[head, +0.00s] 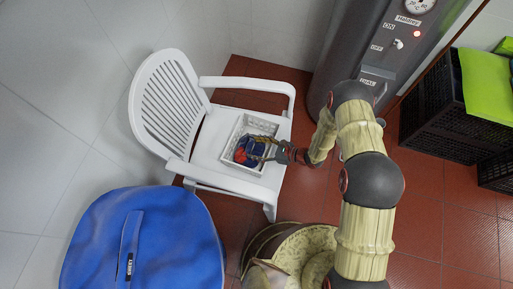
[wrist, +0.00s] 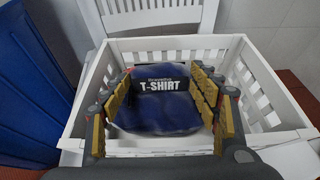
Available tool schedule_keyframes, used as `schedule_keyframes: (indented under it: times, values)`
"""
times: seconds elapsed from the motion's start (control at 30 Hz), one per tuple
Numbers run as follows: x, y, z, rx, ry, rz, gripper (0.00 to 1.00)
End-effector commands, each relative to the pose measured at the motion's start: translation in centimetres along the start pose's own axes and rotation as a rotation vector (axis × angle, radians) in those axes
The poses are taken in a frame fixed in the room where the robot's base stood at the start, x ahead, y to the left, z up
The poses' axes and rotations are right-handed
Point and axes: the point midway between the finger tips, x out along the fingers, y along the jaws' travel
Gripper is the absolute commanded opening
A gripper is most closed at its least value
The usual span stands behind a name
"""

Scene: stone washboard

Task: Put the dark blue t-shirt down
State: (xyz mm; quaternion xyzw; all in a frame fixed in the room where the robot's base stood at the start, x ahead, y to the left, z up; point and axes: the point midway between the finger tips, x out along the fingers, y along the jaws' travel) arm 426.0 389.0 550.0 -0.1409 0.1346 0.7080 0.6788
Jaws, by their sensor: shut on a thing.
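The dark blue t-shirt (wrist: 160,99) is a rounded bundle with a black band reading "T-SHIRT". My gripper (wrist: 162,104) is shut on it, with its yellow-padded fingers on both sides of the bundle. In the wrist view the t-shirt is inside or just above the white slatted basket (wrist: 264,94); I cannot tell whether it touches the bottom. In the head view my gripper (head: 262,148) reaches over the basket (head: 228,149) from the right, and the dark blue t-shirt (head: 241,155) shows there beside something red (head: 244,161). The basket sits on the seat of the white plastic chair (head: 207,150).
A blue round-topped hamper or bag (head: 175,240) stands at the lower left. A grey cylindrical heater (head: 345,60) stands behind the arm. Black crates (head: 440,115) with a green item (head: 485,80) are at the right. The red tiled floor (head: 425,195) is clear in the lower right.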

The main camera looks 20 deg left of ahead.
Motion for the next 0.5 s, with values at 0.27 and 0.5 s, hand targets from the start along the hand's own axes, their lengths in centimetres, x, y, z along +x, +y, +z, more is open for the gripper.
schedule_keyframes:
  times: [0.27, 0.5]
  values:
    - [0.3, 0.0, -0.7, 0.0, 0.0, 0.0, 0.17]
    - [0.5, 0.0, -1.1, 0.0, 0.0, 0.0, 0.17]
